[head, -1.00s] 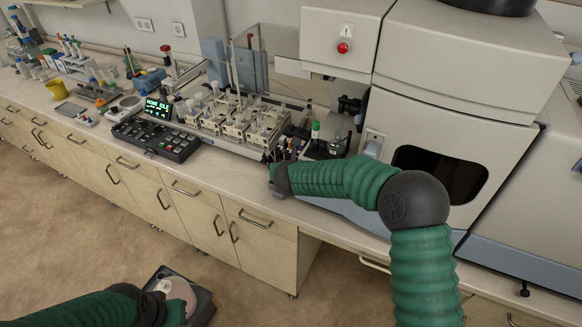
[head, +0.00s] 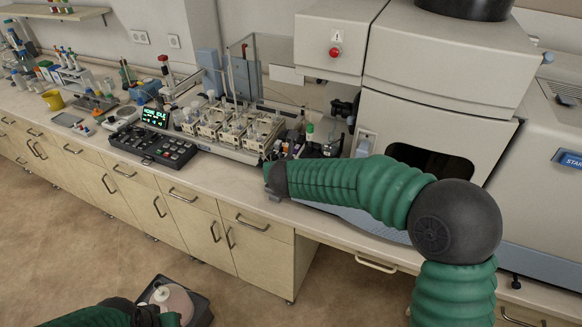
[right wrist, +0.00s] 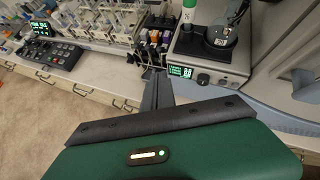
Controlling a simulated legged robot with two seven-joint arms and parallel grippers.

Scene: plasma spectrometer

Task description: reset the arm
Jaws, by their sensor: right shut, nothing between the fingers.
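My right arm crosses the head view from the lower right, bent at a dark elbow, with its forearm along the counter's front edge. In the right wrist view my right gripper (right wrist: 157,92) is shut and empty, its dark fingers together near the counter edge. They point toward a small grey unit (right wrist: 215,65) with a green display and a row of coloured clips (right wrist: 160,42). In the head view the fingers are mostly hidden by the wrist. Part of my left arm shows at the lower left of the head view; its gripper is out of view.
The spectrometer (head: 440,110) fills the counter's right side. A sampler with vial racks (head: 235,128) and a control panel with a green screen (head: 155,118) stand left of my right wrist.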

